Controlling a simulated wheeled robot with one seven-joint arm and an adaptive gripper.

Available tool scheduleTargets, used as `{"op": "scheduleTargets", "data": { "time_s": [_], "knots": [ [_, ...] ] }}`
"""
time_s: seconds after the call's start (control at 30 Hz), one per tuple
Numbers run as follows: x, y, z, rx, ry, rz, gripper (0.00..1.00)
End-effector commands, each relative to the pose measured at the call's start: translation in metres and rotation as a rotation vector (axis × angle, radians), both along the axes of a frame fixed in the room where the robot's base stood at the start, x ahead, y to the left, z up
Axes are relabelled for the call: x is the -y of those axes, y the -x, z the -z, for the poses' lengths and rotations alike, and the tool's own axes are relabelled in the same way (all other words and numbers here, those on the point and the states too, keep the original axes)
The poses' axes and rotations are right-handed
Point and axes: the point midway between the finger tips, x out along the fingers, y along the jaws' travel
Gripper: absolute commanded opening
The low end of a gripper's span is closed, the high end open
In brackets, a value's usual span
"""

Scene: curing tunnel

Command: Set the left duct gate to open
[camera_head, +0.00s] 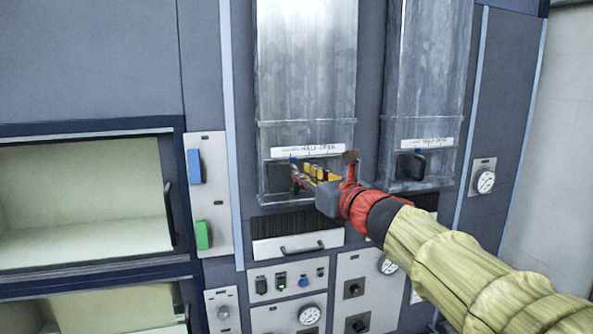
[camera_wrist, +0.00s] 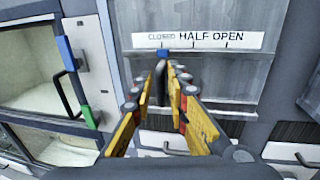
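The left duct gate (camera_head: 305,75) is a grey metal panel with a white scale strip (camera_head: 310,150). In the wrist view the strip (camera_wrist: 198,40) reads "CLOSED HALF OPEN". The small blue pointer (camera_wrist: 163,53) sits beneath "CLOSED". The gate's dark handle (camera_wrist: 154,58) shows just below the pointer, partly hidden by my fingers. My gripper (camera_head: 297,170), with yellow and dark fingers, is in front of the handle. In the wrist view my gripper (camera_wrist: 169,68) has a gap between its fingertips. I cannot tell whether they touch the handle.
A second duct gate (camera_head: 430,70) with its own dark handle (camera_head: 411,166) stands at the right. A panel with a blue switch (camera_head: 194,166) and a green switch (camera_head: 202,235) is at the left, beside an oven window (camera_head: 80,200). A drawer (camera_head: 298,245) lies below the left gate.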

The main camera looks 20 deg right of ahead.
Motion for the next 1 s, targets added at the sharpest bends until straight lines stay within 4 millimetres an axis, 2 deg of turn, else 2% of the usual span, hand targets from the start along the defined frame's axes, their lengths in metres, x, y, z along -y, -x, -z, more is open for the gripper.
{"op": "scheduleTargets", "data": {
  "time_s": [0.1, 0.33, 0.67, 0.93, 1.0],
  "knots": [
    [-0.005, -0.019, -0.001, -0.001, -0.001, -0.002, 0.16],
    [-0.008, -0.04, -0.001, 0.001, 0.003, -0.001, 0.16],
    [-0.009, -0.043, 0.0, 0.0, 0.002, 0.0, 0.16],
    [-0.009, -0.043, 0.0, 0.001, 0.003, -0.001, 0.0],
    [-0.009, -0.043, 0.0, 0.001, 0.003, -0.001, 0.0]
  ]
}}
